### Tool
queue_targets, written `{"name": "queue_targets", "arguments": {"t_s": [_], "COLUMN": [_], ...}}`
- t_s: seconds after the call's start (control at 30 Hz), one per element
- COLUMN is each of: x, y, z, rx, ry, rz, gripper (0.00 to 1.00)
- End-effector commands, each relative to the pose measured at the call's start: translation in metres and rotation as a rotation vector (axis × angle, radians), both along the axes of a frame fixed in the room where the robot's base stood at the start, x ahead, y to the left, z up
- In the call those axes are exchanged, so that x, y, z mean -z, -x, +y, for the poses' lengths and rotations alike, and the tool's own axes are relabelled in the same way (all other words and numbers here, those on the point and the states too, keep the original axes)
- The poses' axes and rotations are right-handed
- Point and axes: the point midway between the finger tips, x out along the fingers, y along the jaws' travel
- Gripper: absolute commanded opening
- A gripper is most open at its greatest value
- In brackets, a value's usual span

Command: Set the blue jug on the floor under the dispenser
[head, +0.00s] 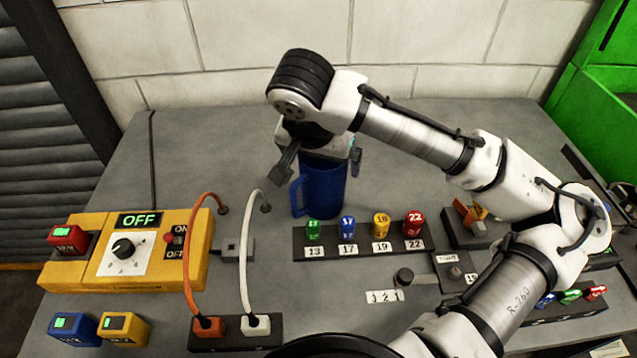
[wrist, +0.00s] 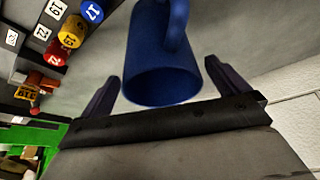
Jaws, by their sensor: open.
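The blue jug (head: 325,187) stands upright on the grey worktop near its back, with its handle on the left in the head view. My gripper (head: 320,160) is just above the jug, open, with one finger to each side of it; it partly hides the jug's top. In the wrist view, the jug (wrist: 162,60) shows its dark mouth and handle between and beyond the two spread fingers of my gripper (wrist: 165,82). I cannot tell whether the fingers touch it. I cannot make out a dispenser.
A rack (head: 365,240) with several numbered coloured pieces stands just in front of the jug. A yellow control box (head: 190,262) and plugged cables (head: 255,300) lie to the left. A white block wall (head: 420,50) is behind. A green cabinet (head: 585,115) stands right.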

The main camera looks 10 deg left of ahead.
Motion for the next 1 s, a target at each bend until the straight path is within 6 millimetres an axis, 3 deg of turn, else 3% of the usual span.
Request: {"name": "queue_targets", "arguments": {"t_s": [0.17, 0.67, 1.0], "x": [0.0004, -0.0002, -0.0055], "y": [0.0000, 0.0001, -0.0003], "z": [0.0001, 0.0001, 0.0005], "rx": [0.000, 0.000, 0.000], "ry": [0.000, -0.001, -0.001], "rz": [0.000, 0.000, -0.001], "gripper": [1.00, 0.36, 0.34]}}
